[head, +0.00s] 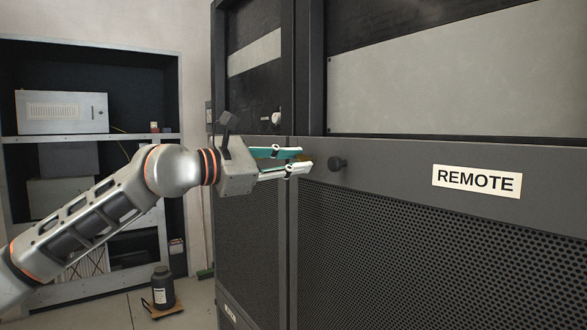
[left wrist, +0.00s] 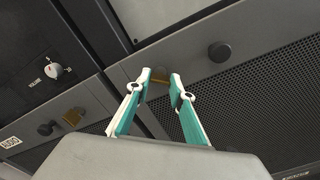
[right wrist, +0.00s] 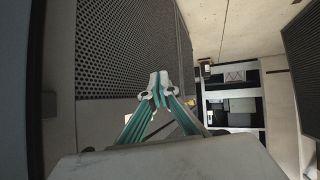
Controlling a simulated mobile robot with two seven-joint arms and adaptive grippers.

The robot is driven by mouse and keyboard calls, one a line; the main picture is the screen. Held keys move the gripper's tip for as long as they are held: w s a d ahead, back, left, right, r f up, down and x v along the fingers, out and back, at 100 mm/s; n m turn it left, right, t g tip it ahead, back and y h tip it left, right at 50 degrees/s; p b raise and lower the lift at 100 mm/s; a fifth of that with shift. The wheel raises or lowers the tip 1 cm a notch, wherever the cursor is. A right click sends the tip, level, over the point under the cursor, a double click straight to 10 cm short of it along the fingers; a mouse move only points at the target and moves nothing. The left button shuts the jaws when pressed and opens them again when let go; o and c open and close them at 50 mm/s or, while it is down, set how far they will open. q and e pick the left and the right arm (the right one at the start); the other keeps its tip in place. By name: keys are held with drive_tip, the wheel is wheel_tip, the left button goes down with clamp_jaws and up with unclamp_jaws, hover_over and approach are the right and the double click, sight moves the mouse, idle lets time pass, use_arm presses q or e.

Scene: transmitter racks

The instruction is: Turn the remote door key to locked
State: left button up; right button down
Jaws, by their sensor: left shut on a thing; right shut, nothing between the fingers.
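The remote door is the right cabinet door with the REMOTE label (head: 477,181). Its dark round knob (head: 338,163) also shows in the left wrist view (left wrist: 219,51). My left gripper (head: 304,160) is at the door, just left of the knob. In the left wrist view its fingers are shut on a brass-coloured key (left wrist: 158,77). The fingers hide part of the key, and I cannot tell whether it stands at locked. My right gripper (right wrist: 158,80) is shut and empty; it shows only in the right wrist view, near a perforated panel.
The neighbouring cabinet has a brass-coloured piece (left wrist: 75,117), a dark knob (left wrist: 45,129) and a white volume knob (left wrist: 53,70). At the left, shelves hold a grey box (head: 62,112). Open floor lies before the shelves.

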use_arm(q)
drive_tip(key=m, duration=0.5)
drive_tip(key=shift+m+b, duration=0.3)
drive_tip(key=shift+b, duration=0.1)
drive_tip(key=shift+m, duration=2.3)
drive_tip(key=o, duration=1.1)
drive_tip(key=v, duration=1.2)
